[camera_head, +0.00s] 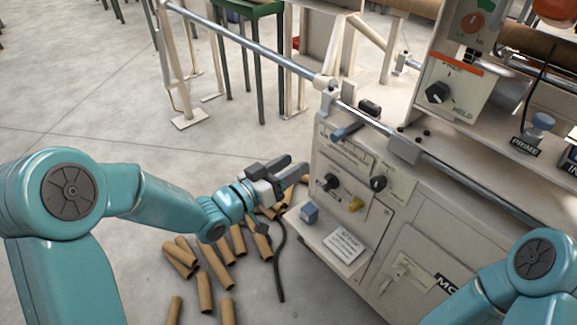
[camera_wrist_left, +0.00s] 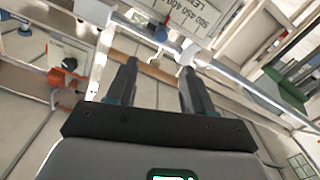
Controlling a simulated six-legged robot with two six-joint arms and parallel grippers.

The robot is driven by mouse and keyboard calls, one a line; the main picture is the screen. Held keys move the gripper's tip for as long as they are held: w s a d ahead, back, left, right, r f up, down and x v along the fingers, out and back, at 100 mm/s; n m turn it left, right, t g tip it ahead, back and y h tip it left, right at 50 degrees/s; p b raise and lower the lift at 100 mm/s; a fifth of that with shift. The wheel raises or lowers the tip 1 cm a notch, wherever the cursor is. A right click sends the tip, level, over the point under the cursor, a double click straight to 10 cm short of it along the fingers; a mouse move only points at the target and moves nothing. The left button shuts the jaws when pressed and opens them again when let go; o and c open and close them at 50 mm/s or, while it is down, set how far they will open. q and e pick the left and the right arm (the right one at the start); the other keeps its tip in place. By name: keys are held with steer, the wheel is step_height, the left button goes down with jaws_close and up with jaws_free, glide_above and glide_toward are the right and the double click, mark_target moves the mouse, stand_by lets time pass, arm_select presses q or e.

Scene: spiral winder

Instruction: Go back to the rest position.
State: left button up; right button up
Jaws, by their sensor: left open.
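My left gripper (camera_head: 289,176) is at the middle of the head view, to the left of the spiral winder's cabinet (camera_head: 386,215) and above the loose tubes on the floor. It is open, and nothing shows between its fingers. The left wrist view shows its two dark fingers (camera_wrist_left: 159,88) apart, with machine parts and the floor beyond. In the head view a teal arm part of mine shows at the lower right, but the right gripper is outside the picture.
Several brown cardboard tubes (camera_head: 204,291) lie on the floor. A dark cable (camera_head: 279,262) hangs by the gripper. The cabinet front carries knobs (camera_head: 378,184) and a small shelf with a blue button (camera_head: 309,212). A long metal rod (camera_head: 245,43) runs above. Open floor (camera_head: 70,90) is at left.

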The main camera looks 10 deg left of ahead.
arm_select(q)
steer(key=shift+f, duration=0.1)
stand_by(0.4)
steer(key=s+f+n+g+y, duration=0.25)
steer(key=s+f, duration=0.35)
steer(key=f, duration=0.4)
steer(key=s+f+n+g+y, duration=0.1)
steer(key=s+f+g, duration=0.35)
steer(key=f, duration=0.55)
steer(key=s+f+n+g+y, duration=0.2)
steer(key=s+f, duration=0.4)
steer(key=f, duration=0.4)
steer(key=s+f+g+y, duration=0.15)
steer(key=s+g, duration=0.35)
steer(key=s, duration=0.6)
step_height(320, 180, up, 16)
steer(key=p, duration=1.7)
steer(key=shift+w+a+f, duration=0.15)
steer(key=shift+w+a, duration=0.2)
steer(key=shift+a, duration=0.05)
